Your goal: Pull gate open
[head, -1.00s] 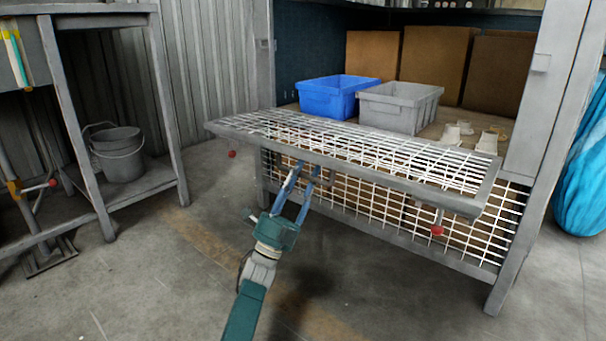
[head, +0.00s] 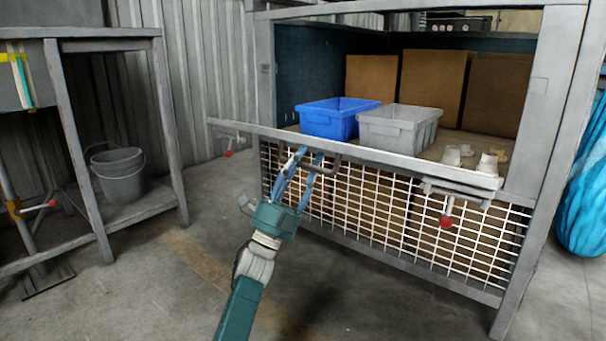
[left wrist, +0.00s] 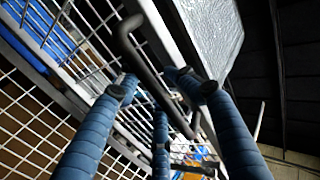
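The gate (head: 440,170) is a grey-framed mesh flap at the front of the cage; its front rail runs nearly level across the head view, seen almost edge-on. A dark handle bar (head: 333,157) is fixed under the rail. My left gripper (head: 308,157) has its blue fingers spread apart at this bar. In the left wrist view the bar (left wrist: 150,70) runs slantwise between the fingers, with gaps beside it. White mesh (left wrist: 75,40) fills the upper left of that view. My right gripper is not in view.
Blue (head: 333,122) and grey (head: 398,132) bins stand inside the cage behind the gate. Red knobs (head: 446,222) hang near the rail's ends. A bench (head: 130,210) with a bucket (head: 118,175) stands at left. The floor before the cage is clear.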

